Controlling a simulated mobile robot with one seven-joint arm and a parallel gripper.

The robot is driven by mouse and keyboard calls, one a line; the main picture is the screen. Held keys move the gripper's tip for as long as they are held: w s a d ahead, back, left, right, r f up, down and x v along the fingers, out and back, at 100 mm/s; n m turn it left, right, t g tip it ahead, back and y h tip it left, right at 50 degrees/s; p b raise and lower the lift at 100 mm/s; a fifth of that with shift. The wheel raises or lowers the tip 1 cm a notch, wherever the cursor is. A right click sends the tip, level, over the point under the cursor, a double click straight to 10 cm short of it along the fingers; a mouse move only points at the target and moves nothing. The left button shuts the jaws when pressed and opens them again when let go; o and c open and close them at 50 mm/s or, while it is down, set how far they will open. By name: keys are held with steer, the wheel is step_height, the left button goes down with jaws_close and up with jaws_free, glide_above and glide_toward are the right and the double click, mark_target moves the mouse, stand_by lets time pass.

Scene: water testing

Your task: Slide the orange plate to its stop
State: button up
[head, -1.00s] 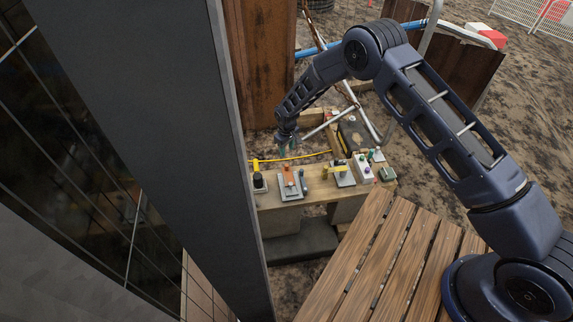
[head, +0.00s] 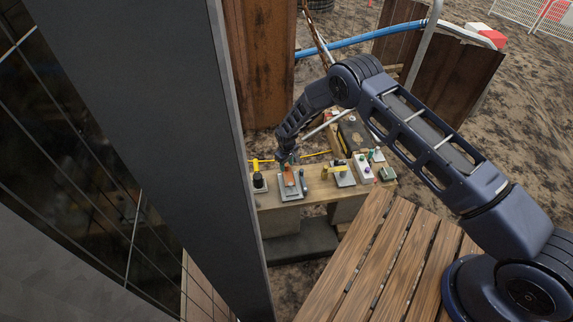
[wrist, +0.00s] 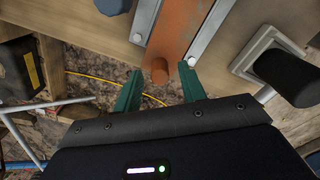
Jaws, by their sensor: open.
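The orange plate (wrist: 178,28) lies between two light metal rails in the wrist view, with a round orange knob (wrist: 155,70) at its near end. In the head view the plate (head: 288,178) sits on its grey base on the wooden bench. My gripper (wrist: 160,88) is open, its two green fingers on either side of the knob, with gaps visible on both sides. In the head view my gripper (head: 287,161) is at the back end of the plate. Whether the fingers touch anything is too small to tell there.
A black knob on a base (wrist: 285,75) stands right of the plate in the wrist view, and a blue-grey cylinder (wrist: 113,5) is at its left. Yellow-handled fixtures (head: 333,169) and small blocks (head: 388,173) stand further right on the bench (head: 318,193). A dark case (head: 352,137) is behind.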

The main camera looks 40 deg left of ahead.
mark_target(288, 177)
steer(key=shift+c, duration=0.4)
jaws_close()
steer(key=shift+s+d, duration=1.6)
steer(key=shift+o, duration=0.4)
jaws_free()
step_height(288, 177, up, 11)
steer(key=shift+f, duration=0.15)
